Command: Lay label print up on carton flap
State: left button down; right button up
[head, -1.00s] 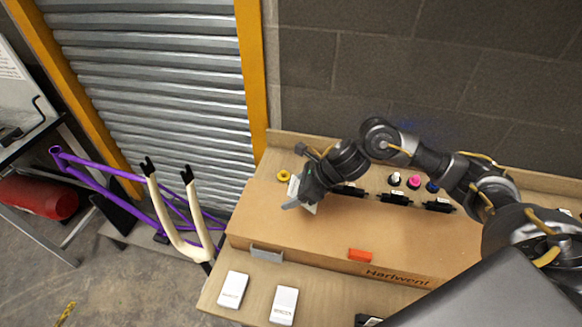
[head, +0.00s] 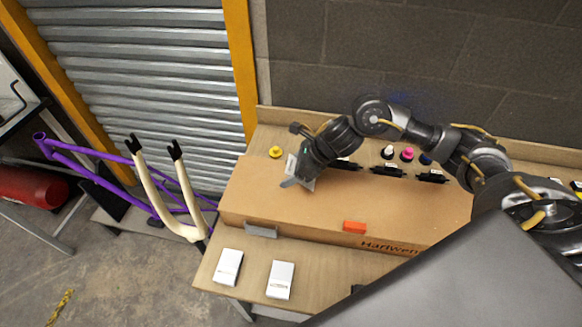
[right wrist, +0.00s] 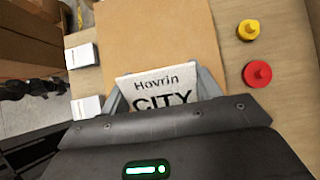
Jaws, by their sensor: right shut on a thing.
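The white label (right wrist: 160,90) reads "Hovrin CITY" and faces print up toward the camera in the right wrist view. My right gripper (head: 293,184) is shut on the label, one finger on either side of it in the wrist view. In the head view only a pale part of the label (head: 291,164) shows behind the gripper. The gripper and label are over the left part of the long brown carton (head: 345,213); I cannot tell whether the label touches the flap. My left gripper is not in view.
An orange block (head: 354,227) and a grey piece (head: 261,230) sit at the carton's front edge. Two white boxes (head: 228,266) (head: 280,279) lie on the bench in front. A yellow knob (head: 275,152) and several black clamps stand behind. A purple bike frame (head: 90,172) is at left.

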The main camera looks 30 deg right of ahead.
jog(key=shift+f+b, duration=1)
jog(key=shift+f, duration=0.95)
jog(key=o, duration=1)
jog(key=shift+o, duration=0.2)
jog(key=shift+r, duration=0.1)
jog(key=b+v, duration=0.3)
jog(key=v, duration=0.6)
jog(key=shift+d+r, duration=0.1)
jog(key=shift+d, duration=0.15)
jog(key=shift+s+d+r, duration=0.25)
jog(key=shift+s+r, duration=0.05)
jog(key=shift+r, duration=0.2)
jog(key=shift+f, duration=0.1)
